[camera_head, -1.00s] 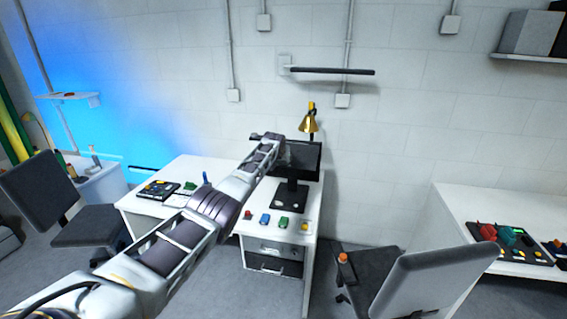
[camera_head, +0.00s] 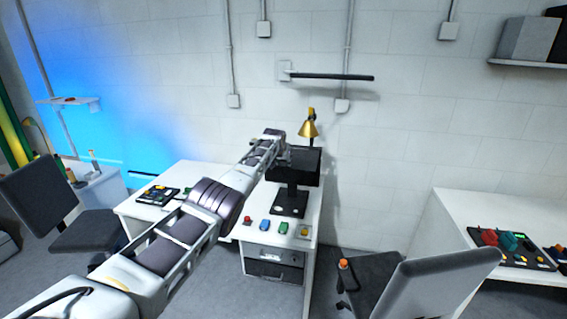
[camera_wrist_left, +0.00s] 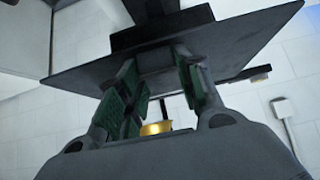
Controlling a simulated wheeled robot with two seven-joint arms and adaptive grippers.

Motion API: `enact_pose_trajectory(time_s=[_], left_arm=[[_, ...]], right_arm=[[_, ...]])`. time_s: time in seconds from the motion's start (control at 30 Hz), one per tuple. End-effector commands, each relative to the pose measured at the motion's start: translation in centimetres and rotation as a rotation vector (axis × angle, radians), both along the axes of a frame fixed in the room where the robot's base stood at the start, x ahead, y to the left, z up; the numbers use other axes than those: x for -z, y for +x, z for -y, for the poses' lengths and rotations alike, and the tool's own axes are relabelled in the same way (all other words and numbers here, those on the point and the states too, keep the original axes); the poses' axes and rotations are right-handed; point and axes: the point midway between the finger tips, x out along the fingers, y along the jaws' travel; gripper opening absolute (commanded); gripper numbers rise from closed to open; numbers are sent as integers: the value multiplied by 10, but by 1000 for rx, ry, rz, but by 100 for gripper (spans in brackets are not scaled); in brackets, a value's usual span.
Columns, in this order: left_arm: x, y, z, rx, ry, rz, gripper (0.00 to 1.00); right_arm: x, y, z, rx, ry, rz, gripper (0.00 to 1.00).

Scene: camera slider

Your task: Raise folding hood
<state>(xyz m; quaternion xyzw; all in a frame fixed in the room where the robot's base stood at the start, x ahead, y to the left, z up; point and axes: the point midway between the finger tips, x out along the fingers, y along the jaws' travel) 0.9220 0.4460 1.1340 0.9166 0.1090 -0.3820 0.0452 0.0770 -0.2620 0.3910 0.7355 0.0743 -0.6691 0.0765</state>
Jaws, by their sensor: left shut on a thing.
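The dark hood (camera_head: 299,168), a flat black panel, stands on a black post and base (camera_head: 289,203) on the white desk. My left arm reaches over the desk to it, and my left gripper (camera_head: 282,156) is at the panel's left upper part. In the left wrist view, the green-padded fingers of my left gripper (camera_wrist_left: 158,72) meet the broad dark panel (camera_wrist_left: 225,50). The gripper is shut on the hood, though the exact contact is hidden. My right gripper is not in view.
A brass lamp (camera_head: 309,128) stands just behind the hood, and a dark bar (camera_head: 330,76) juts from the wall above. A grey chair (camera_head: 425,280) stands in front at the right.

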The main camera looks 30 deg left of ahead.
Motion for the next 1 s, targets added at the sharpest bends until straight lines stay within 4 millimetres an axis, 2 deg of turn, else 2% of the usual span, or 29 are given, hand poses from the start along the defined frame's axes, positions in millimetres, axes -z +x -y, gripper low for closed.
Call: enact_pose_trajectory(time_s=[0.03, 0.1, 0.87, 0.9, 1.0], left_arm=[[-11, 3, -2, 0, 5, 19, 0], [-12, 4, -2, 0, 5, 19, 0], [-16, 4, -1, 1, 5, 18, 0], [-16, 4, -1, 1, 5, 18, 38], [-14, 4, -1, 1, 4, 15, 51]], right_arm=[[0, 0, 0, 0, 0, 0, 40], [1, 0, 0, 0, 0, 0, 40], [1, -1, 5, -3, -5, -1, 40], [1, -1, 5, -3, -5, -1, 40], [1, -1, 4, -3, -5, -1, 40]])
